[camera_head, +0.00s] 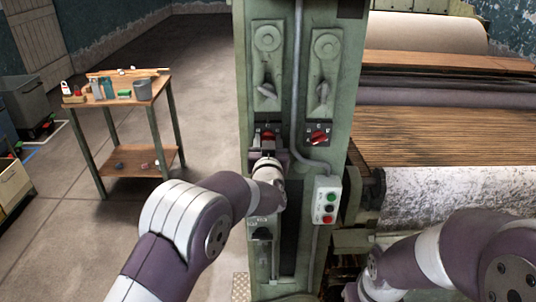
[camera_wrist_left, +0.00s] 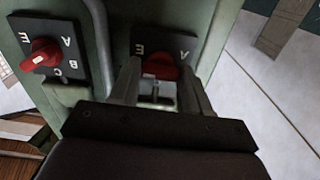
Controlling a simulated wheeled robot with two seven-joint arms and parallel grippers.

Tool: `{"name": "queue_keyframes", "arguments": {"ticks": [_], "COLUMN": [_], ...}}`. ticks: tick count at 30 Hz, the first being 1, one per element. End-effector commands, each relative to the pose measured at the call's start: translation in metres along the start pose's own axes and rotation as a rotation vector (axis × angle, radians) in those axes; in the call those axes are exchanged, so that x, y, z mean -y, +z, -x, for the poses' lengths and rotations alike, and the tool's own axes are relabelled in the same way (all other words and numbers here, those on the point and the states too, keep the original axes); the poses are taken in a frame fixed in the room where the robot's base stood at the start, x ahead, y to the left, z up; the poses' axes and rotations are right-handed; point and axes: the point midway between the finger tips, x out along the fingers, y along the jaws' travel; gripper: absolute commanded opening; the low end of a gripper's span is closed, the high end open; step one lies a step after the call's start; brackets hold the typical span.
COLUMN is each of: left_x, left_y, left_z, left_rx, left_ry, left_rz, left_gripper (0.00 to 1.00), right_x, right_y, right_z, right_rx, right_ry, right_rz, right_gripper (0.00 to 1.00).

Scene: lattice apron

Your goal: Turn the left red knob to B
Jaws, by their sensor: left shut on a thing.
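The left red knob (camera_head: 268,136) sits on a dark lettered plate on the green machine post, partly hidden by my left gripper in the head view. In the left wrist view the same red knob (camera_wrist_left: 160,68) lies between the two fingers, and the letters E and A show on its plate; its other letters and its pointer are hidden. My left gripper (camera_wrist_left: 158,75) is shut on this knob. My right arm comes in at the lower right of the head view, with its gripper out of sight.
A second red knob (camera_head: 318,138) is on the right plate, also in the left wrist view (camera_wrist_left: 40,55). A wooden table (camera_head: 120,100) with small items stands left, on open floor.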

Motion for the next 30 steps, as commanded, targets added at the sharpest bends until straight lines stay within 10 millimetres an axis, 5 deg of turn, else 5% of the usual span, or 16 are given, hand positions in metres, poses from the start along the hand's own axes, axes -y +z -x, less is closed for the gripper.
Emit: {"name": "queue_keyframes", "arguments": {"ticks": [9,30], "left_x": [0.0,0.0], "left_y": [0.009,0.009], "left_z": [0.0,0.0], "left_rx": [0.003,0.006], "left_ry": [0.001,-0.001], "left_rz": [0.298,0.963], "left_gripper": [0.16,0.16], "right_x": [0.0,0.0], "right_y": [0.006,0.014], "right_z": [-0.047,-0.117], "right_rx": [0.0,0.0], "right_ry": [0.0,0.0], "right_rz": [0.0,0.0], "right_gripper": [0.43,0.43]}}
